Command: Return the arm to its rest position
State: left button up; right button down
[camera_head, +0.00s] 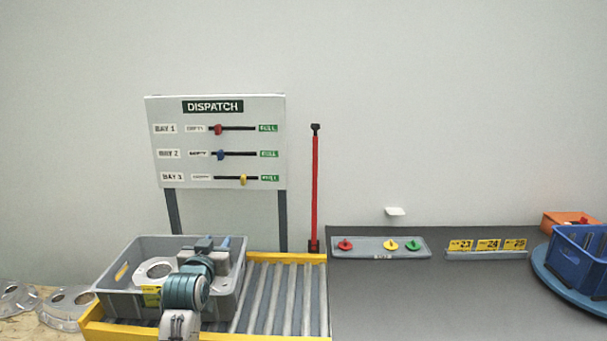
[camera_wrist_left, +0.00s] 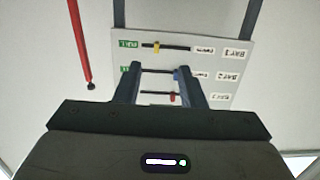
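My left arm comes up from the bottom left in the head view, over a grey crate (camera_head: 120,303). My left gripper (camera_head: 215,243) points toward the wall and appears above the crate's far part. In the left wrist view its two dark fingers (camera_wrist_left: 161,80) stand apart with nothing held between them. The dispatch board (camera_wrist_left: 215,50) shows upside down beyond the fingers. My right arm and gripper are not in view.
The crate holds metal castings (camera_head: 153,271) and stands on a yellow-edged roller conveyor (camera_head: 290,297). The dispatch board (camera_head: 216,140) and a red post (camera_head: 315,185) stand behind. The dark table's middle is clear.

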pick_arm(q)
jog(key=s+a+f+g, duration=0.2)
jog(key=s+f+g, duration=0.1)
jog(key=s+f, duration=0.65)
jog(key=s+a+f+g, duration=0.2)
jog(key=s+f+g, duration=0.1)
jog(key=s+f, duration=0.65)
jog(key=s+a+f+g+y, duration=0.1)
jog(key=s+f+g, duration=0.3)
jog(key=s, duration=1.1)
jog(key=s+a+f+g+y, duration=0.1)
jog(key=s+f+g, duration=0.25)
jog(key=s, duration=1.15)
notch_tip(320, 180, down, 31)
jog(key=a, duration=0.3)
jog(key=s+f+g, duration=0.2)
jog(key=s+f, duration=1.6)
jog(key=f, duration=0.1)
jog(key=shift+s+a+f+h, duration=0.15)
jog(key=shift+a+f+h, duration=0.15)
jog(key=shift+a, duration=0.15)
